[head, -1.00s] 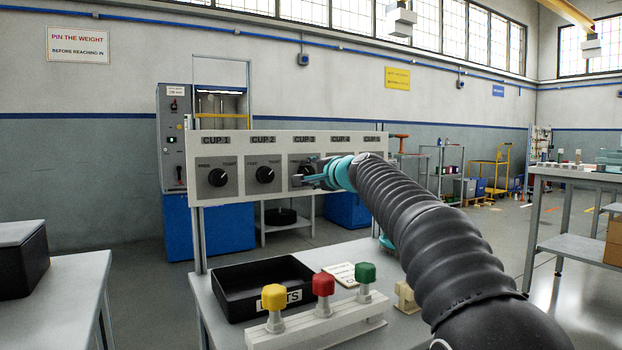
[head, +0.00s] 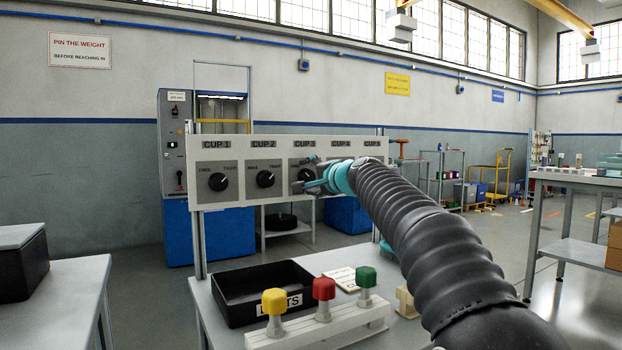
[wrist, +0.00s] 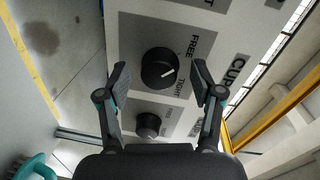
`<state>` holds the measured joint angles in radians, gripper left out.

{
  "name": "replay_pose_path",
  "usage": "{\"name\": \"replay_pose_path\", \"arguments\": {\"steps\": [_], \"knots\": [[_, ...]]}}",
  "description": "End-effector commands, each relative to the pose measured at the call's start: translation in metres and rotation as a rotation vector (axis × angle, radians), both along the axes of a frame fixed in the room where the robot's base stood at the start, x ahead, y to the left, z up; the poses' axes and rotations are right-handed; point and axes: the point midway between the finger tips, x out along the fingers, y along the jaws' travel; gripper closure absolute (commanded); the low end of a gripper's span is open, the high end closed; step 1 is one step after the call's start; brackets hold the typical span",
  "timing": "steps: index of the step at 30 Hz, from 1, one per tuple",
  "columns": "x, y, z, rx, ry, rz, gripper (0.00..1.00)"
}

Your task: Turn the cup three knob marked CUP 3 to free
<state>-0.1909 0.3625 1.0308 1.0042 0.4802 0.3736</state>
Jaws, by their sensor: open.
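A pale panel (head: 223,199) carries a row of dark knobs under labels CUP 1 to CUP 5. The CUP 3 knob (head: 306,177) is partly covered by my gripper (head: 312,186) in the head view. In the wrist view, the panel is turned sideways and a round black knob (wrist: 159,68) lies between the open fingers of my gripper (wrist: 160,78), with clear space on both sides. FREE is printed above and right of it, TIGHT below and right. The cup number is cut off there.
Neighbouring knobs sit close by, including the CUP 2 knob (head: 265,179) and a smaller-looking knob (wrist: 148,125) in the wrist view. Below the panel, a black tray (head: 240,316) and a rack with yellow, red and green knobs (head: 323,289) stand on the table.

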Motion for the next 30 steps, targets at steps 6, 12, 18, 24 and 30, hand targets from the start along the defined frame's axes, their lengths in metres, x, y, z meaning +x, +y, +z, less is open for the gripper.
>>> {"name": "replay_pose_path", "arguments": {"steps": [6,12,18,24,30], "knots": [[-0.004,-0.003,0.001,0.0,0.0,0.0,0.34],[-0.023,-0.016,0.003,0.001,0.0,-0.001,0.34],[-0.052,-0.035,0.006,0.0,0.0,-0.002,0.34],[-0.079,-0.054,0.009,0.001,-0.001,-0.002,0.34],[-0.095,-0.065,0.01,0.001,0.0,-0.001,0.34]]}}
